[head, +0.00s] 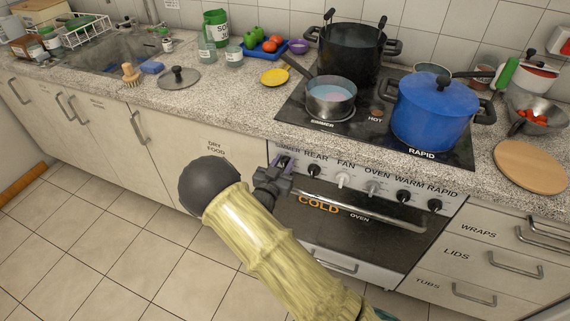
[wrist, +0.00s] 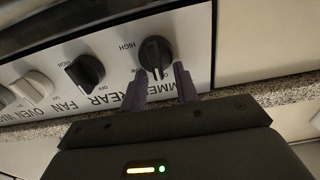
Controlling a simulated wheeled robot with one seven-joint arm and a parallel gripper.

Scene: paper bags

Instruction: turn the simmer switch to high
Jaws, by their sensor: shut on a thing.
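The simmer switch (wrist: 155,50) is a dark round knob with a raised grip on the white stove panel. It is the end knob of the row, beside the rear knob (wrist: 86,72). In the wrist view the panel shows upside down, with HIGH and LOW marks near the switch. My gripper (wrist: 160,72) has one finger on each side of the switch and is shut on it. In the head view my gripper (head: 281,166) is at the left end of the panel and hides most of the switch. The exact setting is hard to read.
The oven door handle (head: 360,211) sticks out below the knobs. Above, a small pot (head: 331,97), a black pot (head: 350,52) and a blue pot (head: 434,112) stand on the cooktop.

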